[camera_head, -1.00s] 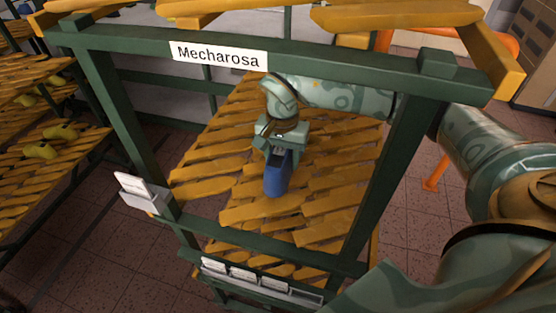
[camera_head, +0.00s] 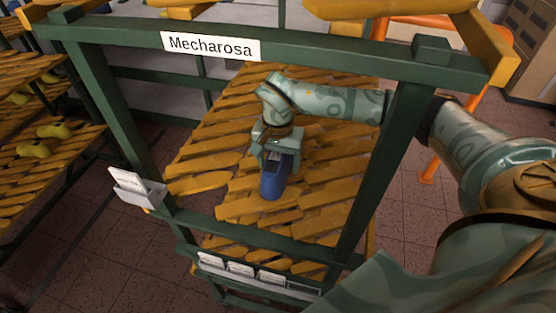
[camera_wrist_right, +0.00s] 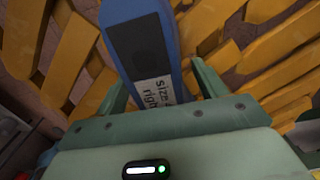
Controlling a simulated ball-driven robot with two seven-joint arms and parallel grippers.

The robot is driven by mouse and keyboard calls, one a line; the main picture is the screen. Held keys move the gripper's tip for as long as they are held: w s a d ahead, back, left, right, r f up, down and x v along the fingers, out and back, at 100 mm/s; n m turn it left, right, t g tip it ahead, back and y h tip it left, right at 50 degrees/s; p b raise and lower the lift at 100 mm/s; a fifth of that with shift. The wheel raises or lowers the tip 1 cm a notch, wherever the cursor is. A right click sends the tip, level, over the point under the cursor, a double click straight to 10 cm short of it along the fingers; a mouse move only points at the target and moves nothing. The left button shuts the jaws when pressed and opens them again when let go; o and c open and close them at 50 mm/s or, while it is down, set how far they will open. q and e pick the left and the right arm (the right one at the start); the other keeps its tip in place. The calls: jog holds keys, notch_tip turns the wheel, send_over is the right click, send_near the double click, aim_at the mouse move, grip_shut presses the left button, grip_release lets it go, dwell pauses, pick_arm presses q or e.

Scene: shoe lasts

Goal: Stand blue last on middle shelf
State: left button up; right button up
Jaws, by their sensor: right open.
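The blue last (camera_head: 272,182) is on the yellow slatted middle shelf (camera_head: 205,160), near the shelf's front, under the Mecharosa sign. It looks upright, but its contact with the slats is hard to see. My right gripper (camera_head: 277,157) reaches in from the right and is at the last's upper end. In the right wrist view, the blue last (camera_wrist_right: 140,35) has a dark end face and a white size label. There the right gripper (camera_wrist_right: 162,82) is open, with one finger on each side of the last. My left gripper is not in view.
Green posts and a top beam with the Mecharosa sign (camera_head: 210,46) frame the shelf. Yellow slats of an upper shelf (camera_head: 390,8) are above my arm. Card holders (camera_head: 135,188) hang on the front. Another rack at left holds yellow-green lasts (camera_head: 55,130). Slats beside the blue last are bare.

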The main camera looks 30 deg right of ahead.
notch_tip(320, 180, up, 8)
jog(key=shift+f+p, duration=0.25)
jog(key=shift+p, duration=0.2)
